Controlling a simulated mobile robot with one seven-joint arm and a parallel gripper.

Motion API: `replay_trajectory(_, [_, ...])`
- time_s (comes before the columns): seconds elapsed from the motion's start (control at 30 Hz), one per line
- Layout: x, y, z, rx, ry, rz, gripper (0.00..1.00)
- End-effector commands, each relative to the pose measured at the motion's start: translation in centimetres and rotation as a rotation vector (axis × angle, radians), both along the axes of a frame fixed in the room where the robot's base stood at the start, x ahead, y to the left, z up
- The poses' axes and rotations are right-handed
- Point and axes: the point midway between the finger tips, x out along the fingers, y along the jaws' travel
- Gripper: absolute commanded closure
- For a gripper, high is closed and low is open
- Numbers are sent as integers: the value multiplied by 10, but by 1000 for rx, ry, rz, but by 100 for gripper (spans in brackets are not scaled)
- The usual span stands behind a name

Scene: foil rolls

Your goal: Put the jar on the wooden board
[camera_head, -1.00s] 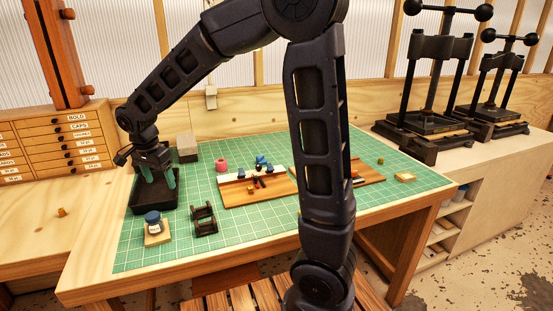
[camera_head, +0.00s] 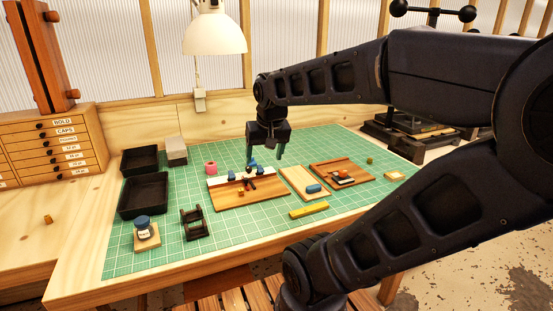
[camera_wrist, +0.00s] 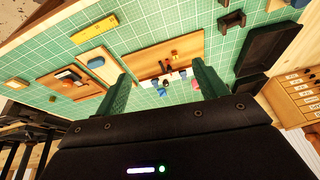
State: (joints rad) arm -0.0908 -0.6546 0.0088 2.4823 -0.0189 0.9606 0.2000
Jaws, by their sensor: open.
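The jar (camera_head: 143,223) has a dark blue lid and a pale label. It stands upright on a small, light wooden board (camera_head: 147,243) at the front left of the green mat. My gripper (camera_head: 266,158) is open and empty, raised over the back middle of the mat, well to the right of the jar and apart from it. In the wrist view, my gripper's green fingers (camera_wrist: 163,82) are spread with nothing held between them.
Two black trays, the nearer one (camera_head: 143,196) behind the jar, and a dark stand (camera_head: 194,223) are close by. A larger wooden board (camera_head: 230,195) with small items, a light board (camera_head: 296,181), a wooden tray (camera_head: 323,172) and a yellow bar (camera_head: 309,210) lie rightward. The mat's front is mostly clear.

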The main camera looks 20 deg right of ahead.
Motion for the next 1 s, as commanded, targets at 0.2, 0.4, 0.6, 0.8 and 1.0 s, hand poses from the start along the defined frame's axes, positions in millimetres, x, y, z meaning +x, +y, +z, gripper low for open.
replay_trajectory(0.2, [-27, -21, -5, -41, -42, 68, 28])
replay_trajectory(0.4, [-31, -24, -6, -51, -48, 86, 28])
replay_trajectory(0.6, [-31, -24, -6, -49, -47, 86, 28])
replay_trajectory(0.8, [-31, -24, -6, -49, -47, 86, 28])
replay_trajectory(1.0, [-31, -24, -6, -49, -47, 86, 28])
